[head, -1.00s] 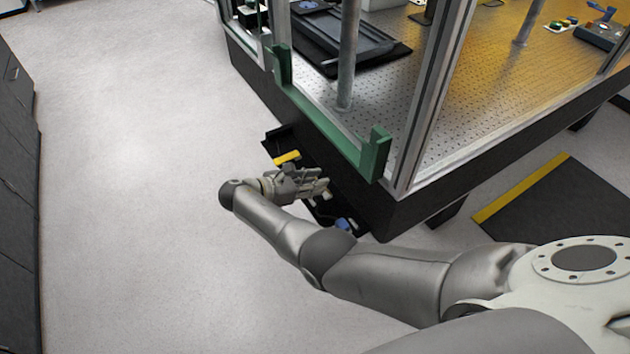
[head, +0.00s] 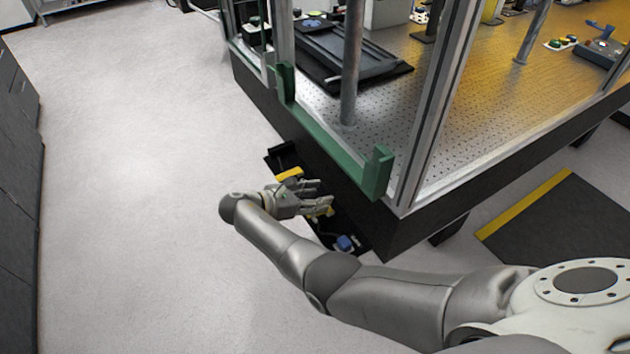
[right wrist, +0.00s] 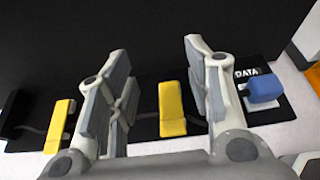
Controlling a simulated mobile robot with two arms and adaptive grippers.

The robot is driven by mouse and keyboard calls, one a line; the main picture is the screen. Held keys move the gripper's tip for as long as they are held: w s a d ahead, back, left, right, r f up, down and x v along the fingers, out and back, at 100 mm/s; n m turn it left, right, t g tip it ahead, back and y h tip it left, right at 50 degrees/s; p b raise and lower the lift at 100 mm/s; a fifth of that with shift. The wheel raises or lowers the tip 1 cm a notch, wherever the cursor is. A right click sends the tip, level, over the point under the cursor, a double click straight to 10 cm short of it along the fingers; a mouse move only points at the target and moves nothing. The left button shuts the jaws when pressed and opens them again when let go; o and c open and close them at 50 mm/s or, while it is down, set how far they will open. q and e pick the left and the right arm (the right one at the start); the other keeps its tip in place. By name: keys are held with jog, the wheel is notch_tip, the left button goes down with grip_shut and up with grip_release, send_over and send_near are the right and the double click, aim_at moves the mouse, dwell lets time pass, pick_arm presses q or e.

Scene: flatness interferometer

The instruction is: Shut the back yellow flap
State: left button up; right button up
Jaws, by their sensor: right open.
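The back yellow flap (head: 289,174) is on the black strip low on the table's side, just beyond my right gripper (head: 322,197) in the head view. In the right wrist view it is the yellow flap at the left (right wrist: 60,125), outside the left finger. I cannot tell how far it is open. A second yellow flap (right wrist: 172,108) shows between the spread fingers of my right gripper (right wrist: 158,75). My right gripper is open and empty. Contact with either flap cannot be made out. My left gripper is not in view.
A blue part (right wrist: 263,90) beside a "DATA" label is at the strip's near end, also in the head view (head: 345,243). A green bracket (head: 378,172) and the table corner overhang the strip. The floor (head: 130,170) at left is clear.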

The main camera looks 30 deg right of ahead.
notch_tip(320, 180, up, 8)
jog(key=shift+r, duration=0.25)
dwell(0.6)
